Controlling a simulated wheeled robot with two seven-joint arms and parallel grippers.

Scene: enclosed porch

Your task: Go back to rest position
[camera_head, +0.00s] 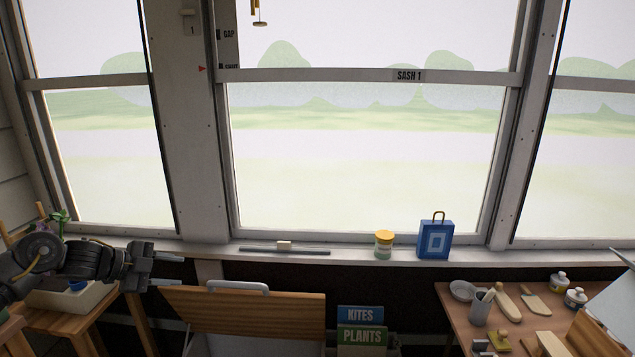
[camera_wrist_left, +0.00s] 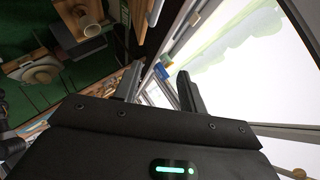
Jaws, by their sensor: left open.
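My left gripper (camera_head: 170,270) reaches in from the left in the head view, just in front of the window sill and left of the wooden board with the grey handle. Its two fingers are apart with nothing between them. In the left wrist view my left gripper (camera_wrist_left: 158,88) also shows its fingers spread and empty, with the window on the right side of the picture. My right gripper is not in either view.
A wooden board (camera_head: 245,315) stands below. A table (camera_head: 455,308) with tools is at the right. A white bin (camera_head: 75,298) and a plant are at the left.

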